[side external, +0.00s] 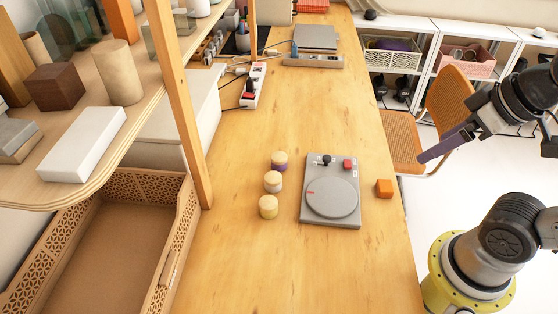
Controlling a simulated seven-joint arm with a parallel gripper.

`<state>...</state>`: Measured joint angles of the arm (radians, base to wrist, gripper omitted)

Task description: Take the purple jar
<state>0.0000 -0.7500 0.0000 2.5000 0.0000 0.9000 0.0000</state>
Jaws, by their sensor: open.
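The purple jar (280,164) stands upright on the wooden table. It has a pale wooden lid, and only a band of its purple body shows. It is the farthest of three small lidded jars in a row; a whitish jar (273,184) and a yellow jar (268,209) stand nearer the camera. My gripper (424,157) is in the air at the right, beyond the table's right edge and well apart from the jars. It is open, with nothing seen in it. A long purple-grey finger shows; the other finger is hard to make out.
A grey turntable box (312,218) with a black knob and red button lies between the jars and my gripper. An orange cube (384,189) sits right of it. A wooden shelf post (181,100) rises left of the jars. The table's near part is clear.

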